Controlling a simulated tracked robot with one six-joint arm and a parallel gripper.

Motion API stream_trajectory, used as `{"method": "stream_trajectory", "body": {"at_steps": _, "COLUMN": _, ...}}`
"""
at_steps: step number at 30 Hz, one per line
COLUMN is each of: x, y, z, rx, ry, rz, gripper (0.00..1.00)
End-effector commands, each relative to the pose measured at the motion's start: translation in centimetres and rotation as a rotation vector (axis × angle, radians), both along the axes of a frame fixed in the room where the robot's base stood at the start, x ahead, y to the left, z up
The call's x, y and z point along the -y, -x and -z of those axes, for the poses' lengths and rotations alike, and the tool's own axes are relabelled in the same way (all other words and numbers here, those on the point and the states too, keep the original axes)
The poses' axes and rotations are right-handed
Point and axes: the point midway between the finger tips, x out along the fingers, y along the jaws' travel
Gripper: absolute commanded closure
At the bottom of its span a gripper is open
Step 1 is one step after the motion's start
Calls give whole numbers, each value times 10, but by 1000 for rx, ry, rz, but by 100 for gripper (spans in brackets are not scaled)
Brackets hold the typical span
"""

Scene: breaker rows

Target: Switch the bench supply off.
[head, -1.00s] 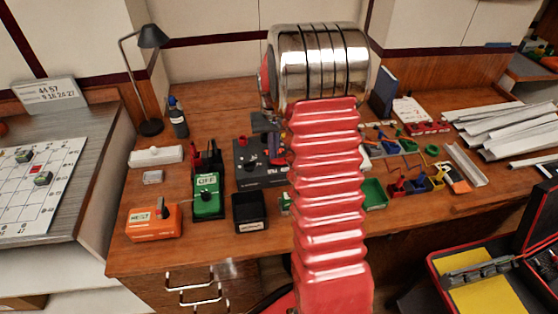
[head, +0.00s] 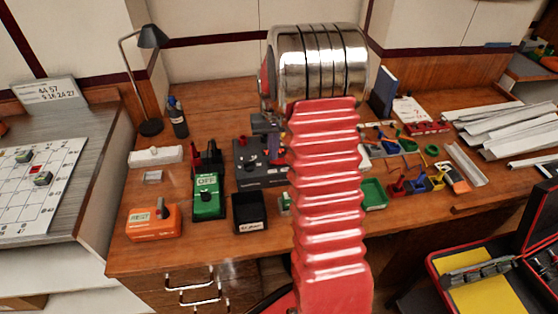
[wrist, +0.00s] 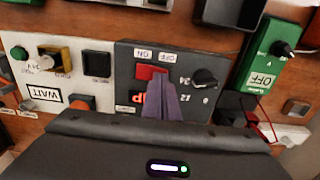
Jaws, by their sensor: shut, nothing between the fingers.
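The bench supply looks to be the dark grey box (wrist: 205,62) in the wrist view, seen upside down. It has a red rocker (wrist: 146,72) beside ON and OFF labels, a black knob (wrist: 204,79) and red display characters (wrist: 137,97), partly hidden. My gripper (wrist: 164,84) is shut and empty, with its purple fingertips over the rocker's right part, on the OFF label's side. I cannot tell whether they touch it or which way it is tilted. In the head view the grey box (head: 246,172) stands on the desk, partly behind my arm.
A green box marked OFF (head: 207,203) with a black knob and an open black bin (head: 249,213) stand close by. An orange box (head: 152,224) is at the front left.

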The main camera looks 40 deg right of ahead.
Motion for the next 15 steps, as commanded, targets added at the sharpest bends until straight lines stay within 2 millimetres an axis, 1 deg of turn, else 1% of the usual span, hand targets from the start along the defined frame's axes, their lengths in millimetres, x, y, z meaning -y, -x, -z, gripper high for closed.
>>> {"method": "stream_trajectory", "body": {"at_steps": 15, "x": 0, "y": 0, "z": 6, "rx": 0, "ry": 0, "rz": 0, "gripper": 100}}
